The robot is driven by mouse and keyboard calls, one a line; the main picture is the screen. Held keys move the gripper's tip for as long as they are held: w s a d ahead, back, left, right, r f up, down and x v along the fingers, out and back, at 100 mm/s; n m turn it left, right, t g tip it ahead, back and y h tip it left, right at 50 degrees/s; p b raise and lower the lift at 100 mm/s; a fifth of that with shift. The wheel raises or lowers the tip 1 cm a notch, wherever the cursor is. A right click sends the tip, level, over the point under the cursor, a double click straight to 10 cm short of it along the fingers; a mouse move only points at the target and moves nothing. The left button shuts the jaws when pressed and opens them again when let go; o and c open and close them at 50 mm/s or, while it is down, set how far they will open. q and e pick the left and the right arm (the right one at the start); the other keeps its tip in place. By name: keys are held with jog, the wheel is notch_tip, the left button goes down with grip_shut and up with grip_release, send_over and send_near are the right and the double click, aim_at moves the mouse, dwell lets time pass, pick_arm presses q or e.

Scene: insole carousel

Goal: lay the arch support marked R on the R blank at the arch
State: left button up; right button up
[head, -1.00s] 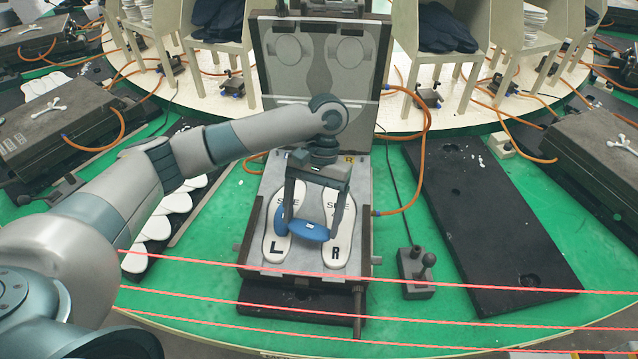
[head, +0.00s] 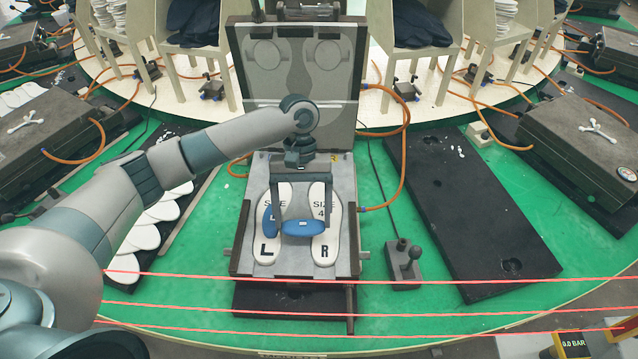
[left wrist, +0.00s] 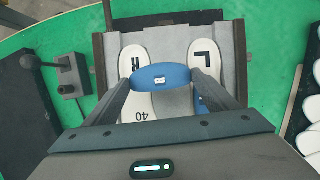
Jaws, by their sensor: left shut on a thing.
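My left gripper (head: 302,218) is shut on a blue oval arch support (head: 304,229), held crosswise above the blanks, over the gap and the inner side of the R blank (head: 322,246). The support also shows between the fingers in the left wrist view (left wrist: 160,78); the mark on its small white label is too small to read. I cannot tell how high it hangs. The white L blank (head: 267,257) lies beside the R blank, with a second blue support (head: 269,222) on its arch, partly hidden by a finger in the left wrist view. My right gripper is not in view.
The blanks lie on a grey plate (head: 297,268) in front of an upright lid (head: 296,80). A joystick box (head: 404,266) stands to the right, then a black board (head: 470,210). Red cords (head: 400,281) cross in front. White insoles (head: 146,236) lie to the left.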

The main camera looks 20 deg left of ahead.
pick_arm(q)
jog(key=w+d+r+n+t+h+p, duration=0.1)
jog(key=w+r+n+t+p, duration=0.1)
jog(key=n+p, duration=0.3)
jog(key=w+d+r+n+t+h+p, duration=0.1)
jog(key=n+p, duration=0.5)
jog(key=n, duration=0.6)
jog(key=shift+w+d+r+t+h, duration=0.35)
jog(key=shift+w+r+t, duration=0.4)
jog(key=shift+t, duration=0.45)
jog(key=shift+w+a+f, duration=0.1)
jog(key=shift+p, duration=0.45)
jog(key=shift+f+b, duration=0.3)
jog(key=shift+f, duration=3.95)
jog(key=shift+f, duration=0.1)
